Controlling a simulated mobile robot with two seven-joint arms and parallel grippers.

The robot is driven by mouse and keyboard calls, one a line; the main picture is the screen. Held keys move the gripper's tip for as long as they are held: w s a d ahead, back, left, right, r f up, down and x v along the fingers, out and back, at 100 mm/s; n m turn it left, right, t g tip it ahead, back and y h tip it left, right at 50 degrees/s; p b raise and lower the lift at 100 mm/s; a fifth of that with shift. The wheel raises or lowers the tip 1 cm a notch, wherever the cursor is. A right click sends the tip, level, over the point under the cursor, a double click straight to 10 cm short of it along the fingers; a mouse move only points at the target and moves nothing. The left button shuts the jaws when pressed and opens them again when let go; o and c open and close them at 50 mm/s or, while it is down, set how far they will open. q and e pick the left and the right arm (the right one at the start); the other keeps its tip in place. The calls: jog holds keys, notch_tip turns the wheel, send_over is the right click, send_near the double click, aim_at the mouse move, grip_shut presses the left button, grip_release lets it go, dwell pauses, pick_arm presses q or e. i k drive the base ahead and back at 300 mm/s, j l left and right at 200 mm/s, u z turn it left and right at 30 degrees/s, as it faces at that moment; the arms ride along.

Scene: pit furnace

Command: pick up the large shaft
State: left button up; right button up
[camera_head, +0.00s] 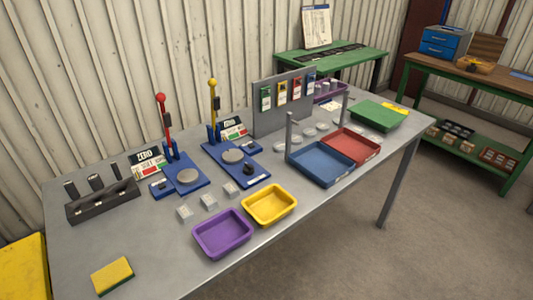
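A dark rack (103,203) stands at the left end of the grey metal table. Three dark cylindrical shafts stand out of it in a row: a left one (71,188), a middle one (96,182) and a right one (116,171). They look slightly tilted in the picture. The right one looks thinner than the other two; I cannot tell for sure which is the large shaft. Neither of my grippers is in view.
Right of the rack stand two blue gauge stations with a red-knobbed lever (161,98) and a yellow-knobbed lever (213,83). Purple (223,251) and yellow (283,217) trays lie at the front edge. A yellow-green sponge (113,275) lies front left. The table before the rack is clear.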

aim_at(94, 181)
jog(key=u, duration=1.35)
